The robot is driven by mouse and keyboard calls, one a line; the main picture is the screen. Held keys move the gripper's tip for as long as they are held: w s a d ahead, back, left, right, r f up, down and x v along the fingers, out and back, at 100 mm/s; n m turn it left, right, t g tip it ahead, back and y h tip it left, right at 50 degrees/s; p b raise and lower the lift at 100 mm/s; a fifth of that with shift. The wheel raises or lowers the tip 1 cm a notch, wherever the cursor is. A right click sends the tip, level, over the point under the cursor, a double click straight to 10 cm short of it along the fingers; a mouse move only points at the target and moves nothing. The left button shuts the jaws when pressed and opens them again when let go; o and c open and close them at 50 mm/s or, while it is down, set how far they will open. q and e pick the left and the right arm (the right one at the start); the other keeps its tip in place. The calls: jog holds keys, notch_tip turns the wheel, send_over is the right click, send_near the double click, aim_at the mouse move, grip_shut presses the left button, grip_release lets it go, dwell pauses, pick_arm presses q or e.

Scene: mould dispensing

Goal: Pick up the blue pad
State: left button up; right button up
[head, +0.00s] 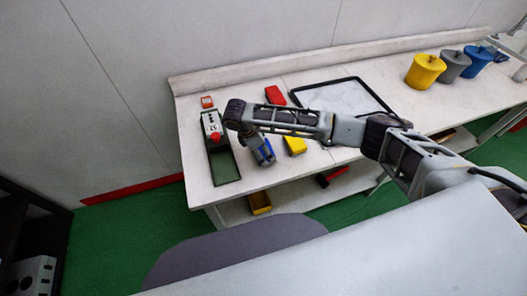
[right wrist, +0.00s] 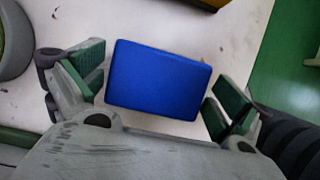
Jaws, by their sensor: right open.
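The blue pad (right wrist: 158,80) is a rectangular block on the white tabletop, filling the middle of the right wrist view. My right gripper (right wrist: 157,86) is open, with one green-lined finger on each side of the pad. Small gaps show between the pad and both fingers, so it is not gripped. In the head view my right gripper (head: 262,152) points down near the table's front edge and hides most of the pad. My left gripper is not in view.
A yellow block (head: 295,146) lies just right of the gripper, a red block (head: 275,95) behind the arm. A green tray (head: 225,168) with a red-and-white device (head: 212,125) is at left. A black-framed panel (head: 340,82) and yellow, grey and blue pots (head: 425,72) stand right.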

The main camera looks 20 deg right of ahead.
jog(key=shift+c, duration=0.4)
jog(key=c, duration=0.7)
jog(key=shift+r, duration=0.15)
jog(key=shift+r, duration=4.9)
jog(key=o, duration=0.4)
jog(key=c, duration=0.3)
